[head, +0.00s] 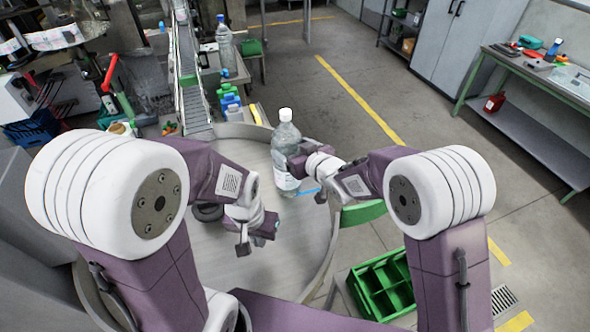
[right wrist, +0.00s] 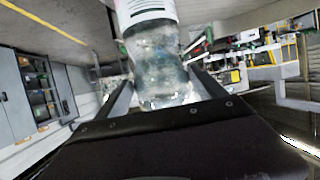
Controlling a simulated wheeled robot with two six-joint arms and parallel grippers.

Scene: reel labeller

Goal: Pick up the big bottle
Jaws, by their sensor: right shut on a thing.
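The big bottle (head: 287,145) is clear, with a white cap and a white label, and stands about upright over the right part of the round table (head: 232,285). My right gripper (head: 300,168) is shut on it from the right side. In the right wrist view the bottle (right wrist: 158,62) sits between the two fingers, with its label toward the top edge. I cannot tell whether its base touches the table. My left gripper (head: 258,238) is over the table to the lower left of the bottle, empty, its fingers apart.
A conveyor (head: 192,85) runs back from the table, with another clear bottle (head: 225,42) beside it. Several small coloured bottles (head: 229,97) stand behind the table. A green crate (head: 384,285) is at the lower right. A workbench (head: 540,75) stands far right; the floor between is clear.

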